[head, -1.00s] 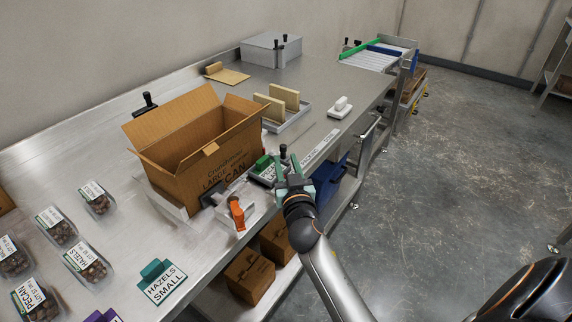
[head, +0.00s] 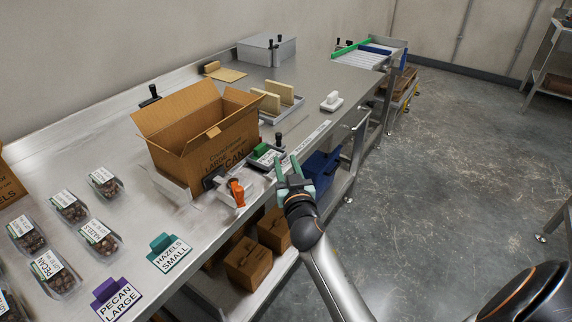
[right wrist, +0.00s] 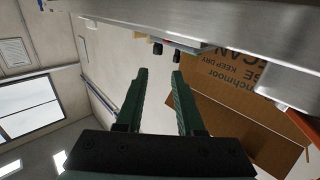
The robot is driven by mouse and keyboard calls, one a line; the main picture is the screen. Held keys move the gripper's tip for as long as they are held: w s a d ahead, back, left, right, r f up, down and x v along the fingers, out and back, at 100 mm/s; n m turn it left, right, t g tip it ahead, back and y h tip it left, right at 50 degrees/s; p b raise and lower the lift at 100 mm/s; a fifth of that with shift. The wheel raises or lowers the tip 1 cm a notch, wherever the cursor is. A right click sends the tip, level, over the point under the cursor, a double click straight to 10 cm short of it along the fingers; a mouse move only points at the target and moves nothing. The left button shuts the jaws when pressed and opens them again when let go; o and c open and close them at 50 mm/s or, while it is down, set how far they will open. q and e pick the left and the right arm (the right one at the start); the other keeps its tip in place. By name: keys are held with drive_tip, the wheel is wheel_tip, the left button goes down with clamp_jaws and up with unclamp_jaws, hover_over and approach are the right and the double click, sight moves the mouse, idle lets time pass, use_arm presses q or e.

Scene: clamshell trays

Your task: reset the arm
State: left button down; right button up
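My right gripper (head: 289,172) is in the head view, just off the front edge of the steel bench (head: 95,148). Its green fingers point up and away from me. In the right wrist view the two fingers (right wrist: 158,90) stand apart with nothing between them, so it is open and empty. The open cardboard box (head: 215,150) marked pecan is on the bench, left of the gripper and apart from it; it also shows in the right wrist view (right wrist: 225,118). My left gripper is not in view.
Several clear nut trays (head: 75,208) lie on the bench's left part. Label stands, hazels small (head: 170,255) and pecan large (head: 118,298), stand near the front edge. An orange-handled tool (head: 237,192) is by the box.

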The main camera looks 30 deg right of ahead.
drive_tip(key=shift+f, duration=0.1)
idle(0.4)
drive_tip(key=s+a+f+n+g+y, duration=0.15)
drive_tip(key=s+f+g, duration=0.45)
drive_tip(key=s+f, duration=0.6)
drive_tip(key=s+a+f+n+g+y, duration=0.1)
drive_tip(key=s+a+n+g+y, duration=0.25)
drive_tip(key=s, duration=0.65)
drive_tip(key=s+a+f+n+g+y, duration=0.15)
drive_tip(key=s+a+g, duration=0.25)
drive_tip(key=s+a, duration=0.45)
drive_tip(key=w+t+p, duration=0.1)
drive_tip(key=t+p, duration=0.1)
drive_tip(key=p, duration=0.1)
drive_tip(key=w+a+f+t+y+p, duration=0.1)
drive_tip(key=t+p, duration=0.1)
drive_tip(key=p, duration=0.1)
drive_tip(key=w+a+f+t+y+p, duration=0.1)
drive_tip(key=t+p, duration=0.1)
drive_tip(key=p, duration=0.1)
drive_tip(key=shift+a+f, duration=0.1)
